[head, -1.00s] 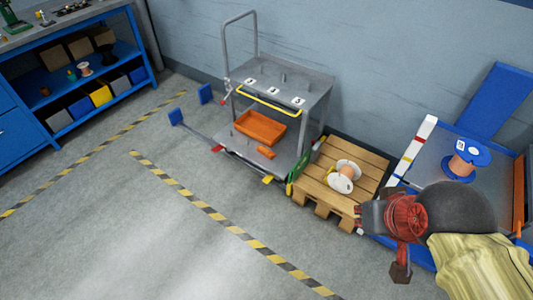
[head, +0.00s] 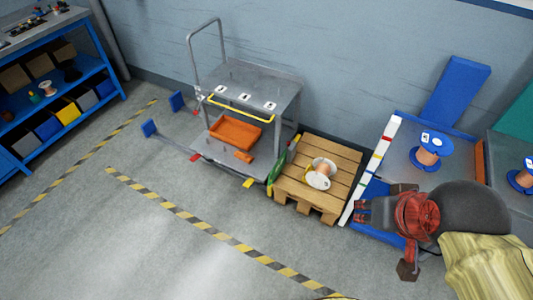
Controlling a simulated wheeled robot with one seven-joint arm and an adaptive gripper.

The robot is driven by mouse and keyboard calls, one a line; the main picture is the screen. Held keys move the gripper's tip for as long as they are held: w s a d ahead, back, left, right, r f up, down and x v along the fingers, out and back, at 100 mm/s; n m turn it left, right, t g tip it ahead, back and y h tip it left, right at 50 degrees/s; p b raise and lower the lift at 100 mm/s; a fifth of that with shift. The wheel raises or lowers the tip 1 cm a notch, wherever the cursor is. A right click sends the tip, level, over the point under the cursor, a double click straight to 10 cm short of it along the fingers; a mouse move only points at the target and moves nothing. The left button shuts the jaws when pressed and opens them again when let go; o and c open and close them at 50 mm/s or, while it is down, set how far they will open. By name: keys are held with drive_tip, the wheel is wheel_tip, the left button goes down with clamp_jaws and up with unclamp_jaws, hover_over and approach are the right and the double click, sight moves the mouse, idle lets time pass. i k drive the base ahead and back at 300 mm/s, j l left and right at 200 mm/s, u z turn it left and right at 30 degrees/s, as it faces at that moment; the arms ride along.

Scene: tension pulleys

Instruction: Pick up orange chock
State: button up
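A small orange block (head: 244,157), which looks like the orange chock, lies on the lower shelf of the grey cart (head: 262,88). It sits just in front of the right end of an orange tray (head: 235,132) on the same shelf. My gripper (head: 361,211) is at the right, over the left edge of the blue-framed platform and well away from the cart. It points left. Its fingers are too small to tell whether they are open or shut, and nothing is visibly held.
A wooden pallet (head: 335,160) with a white-flanged spool (head: 320,173) stands between the cart and my gripper. A blue spool (head: 431,149) stands on the platform. The floor in front is clear.

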sight(248, 158)
drive_tip(key=i+j+z, duration=0.1)
drive_tip(key=j+z, duration=0.3)
drive_tip(key=i+j+z, duration=0.1)
drive_tip(key=j+z, duration=0.15)
drive_tip(key=z, duration=0.2)
drive_tip(key=j+z, duration=0.5)
drive_tip(key=j, duration=0.35)
drive_tip(key=k+j+z, duration=0.1)
drive_tip(key=j, duration=0.3)
drive_tip(key=k+j+z, duration=0.1)
drive_tip(key=j, duration=0.75)
drive_tip(key=k+j+z, duration=0.15)
drive_tip(key=j, duration=0.3)
drive_tip(key=k+j+z, duration=0.1)
drive_tip(key=j, duration=0.3)
drive_tip(key=k+j+z, duration=0.1)
drive_tip(key=j, duration=0.3)
drive_tip(key=k+j, duration=0.15)
drive_tip(key=j, duration=0.2)
drive_tip(key=k+j, duration=0.1)
drive_tip(key=j, duration=0.3)
drive_tip(key=k+j, duration=0.15)
drive_tip(key=j, duration=0.2)
